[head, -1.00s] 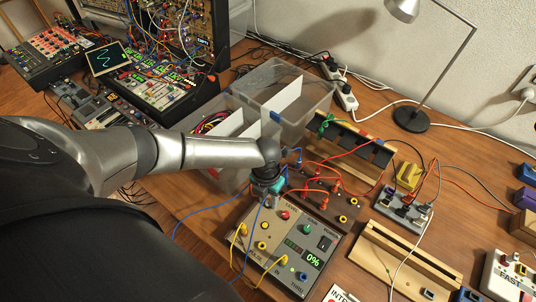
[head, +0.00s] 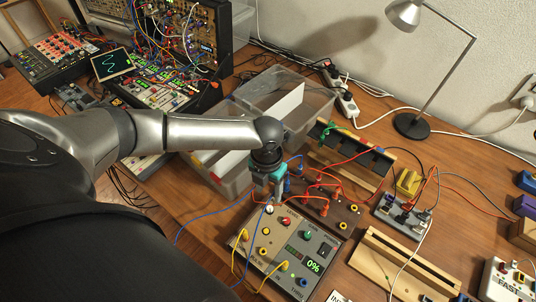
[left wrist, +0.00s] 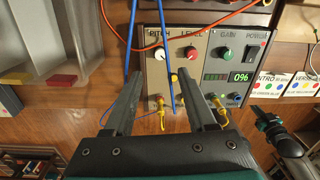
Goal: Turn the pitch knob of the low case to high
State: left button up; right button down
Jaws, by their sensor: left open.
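The low case (head: 322,248) is a grey panel box with knobs, yellow-plugged cables and a green display reading 0%. Its white pitch knob (left wrist: 160,53), under the PITCH label, sits left of the red level knob (left wrist: 190,53) and the green gain knob (left wrist: 224,53). In the head view the white knob (head: 268,210) shows just below my left gripper (head: 266,193). My left gripper (left wrist: 163,80) is open and empty, its fingers apart over the case's left part. Blue cables hang between the fingers in the wrist view. What seems my right gripper (left wrist: 260,117) shows there; its jaws are unclear.
Orange cables run over the brown module (head: 335,205) behind the case. A clear plastic bin (head: 225,185) stands left of the gripper. A wooden rack (head: 405,262) lies to the right. A lamp (head: 411,125) stands at the back.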

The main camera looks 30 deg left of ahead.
pick_arm(q)
notch_tip(320, 180, up, 6)
jog(key=shift+a+r, duration=0.1)
dwell(0.6)
